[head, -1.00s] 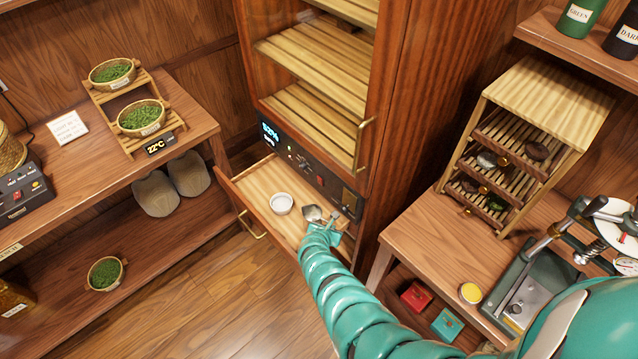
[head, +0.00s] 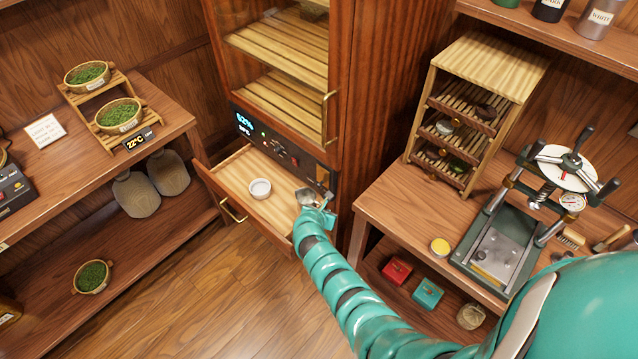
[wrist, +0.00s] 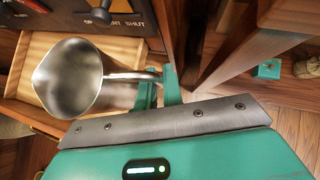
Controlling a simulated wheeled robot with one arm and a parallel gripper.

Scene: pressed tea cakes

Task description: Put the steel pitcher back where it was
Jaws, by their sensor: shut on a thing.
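The steel pitcher (head: 306,196) is at the right end of the open drawer under the wooden cabinet. In the wrist view the pitcher (wrist: 68,80) shows its open, empty-looking mouth and spout, with pale drawer wood behind it. My gripper (head: 322,209) is shut on the pitcher's handle; the wrist view shows the teal fingers (wrist: 160,88) around the handle's end. I cannot tell whether the pitcher touches the drawer floor. The open drawer (head: 232,178) also holds a small white bowl (head: 260,188), left of the pitcher.
The cabinet (head: 345,120) rises behind the drawer. At right stands a bench (head: 390,205) with a slatted rack (head: 480,70), a press (head: 500,250) and a yellow-topped tin (head: 440,246). Red and teal boxes (head: 428,293) sit below. Floor (head: 220,300) is clear before the drawer.

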